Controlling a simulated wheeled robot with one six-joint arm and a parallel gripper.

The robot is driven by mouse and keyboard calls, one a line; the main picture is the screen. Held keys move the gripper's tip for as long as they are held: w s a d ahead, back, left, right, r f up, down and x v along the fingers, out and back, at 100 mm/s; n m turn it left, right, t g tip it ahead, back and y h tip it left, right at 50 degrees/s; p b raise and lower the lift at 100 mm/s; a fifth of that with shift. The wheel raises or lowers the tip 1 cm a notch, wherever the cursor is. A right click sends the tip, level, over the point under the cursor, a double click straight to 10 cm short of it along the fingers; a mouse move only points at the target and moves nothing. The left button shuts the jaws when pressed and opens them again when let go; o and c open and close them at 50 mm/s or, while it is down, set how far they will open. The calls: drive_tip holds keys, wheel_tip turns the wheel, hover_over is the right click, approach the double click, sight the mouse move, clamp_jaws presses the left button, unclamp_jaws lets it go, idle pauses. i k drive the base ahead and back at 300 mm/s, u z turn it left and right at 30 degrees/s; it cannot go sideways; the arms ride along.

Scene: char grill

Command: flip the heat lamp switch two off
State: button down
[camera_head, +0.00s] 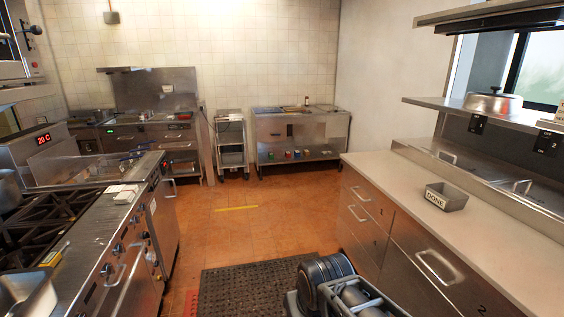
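Two small black switch boxes hang below the shelf edge on the right. The farther switch box (478,123) is under the metal lid. The nearer switch box (547,142) is to its right and has a small green spot near its top. Their labels and lever positions are too small to read, so I cannot tell which is number two. A long dark overhead fixture (500,20) runs above the shelf. Dark, rounded parts of my own body show at the bottom centre. My gripper cannot be made out in this view.
A counter (400,178) with drawers runs along the right, bearing a grey tray marked DONE (447,198). A metal lid (492,104) sits on the shelf (440,103). A stove (90,235) stands left. A black mat (250,288) lies on the open floor between.

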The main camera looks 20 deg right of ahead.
sight(544, 143)
drive_tip(key=z, duration=0.15)
drive_tip(key=i, duration=1.75)
drive_tip(key=z, duration=1.5)
drive_tip(key=i, duration=1.05)
drive_tip(key=z, duration=1)
drive_tip(key=i, duration=0.25)
drive_tip(key=z, duration=0.25)
